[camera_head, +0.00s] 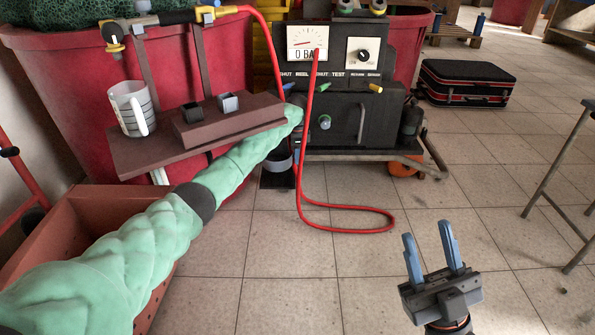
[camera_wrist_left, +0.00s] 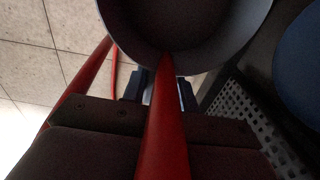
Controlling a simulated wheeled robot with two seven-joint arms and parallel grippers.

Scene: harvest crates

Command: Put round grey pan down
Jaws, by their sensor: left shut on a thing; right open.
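The round grey pan (camera_wrist_left: 222,58) shows at the top of the left wrist view, cut off by the frame edge, with its dark inside facing the camera. A red handle-like bar runs from its near rim towards the camera. My left gripper (camera_wrist_left: 163,92) has its blue fingers on either side of this bar and is shut on it. In the head view my green-sleeved left arm reaches towards the dark test cart, and its fingers are hidden there. I cannot tell whether the pan touches anything beneath. My right gripper (camera_head: 429,236) is open and empty above the floor at lower right.
The dark test cart (camera_head: 355,118) stands ahead, with a red hose (camera_head: 345,230) looping on the floor. A perforated dark panel (camera_wrist_left: 240,108) is close right of the pan.

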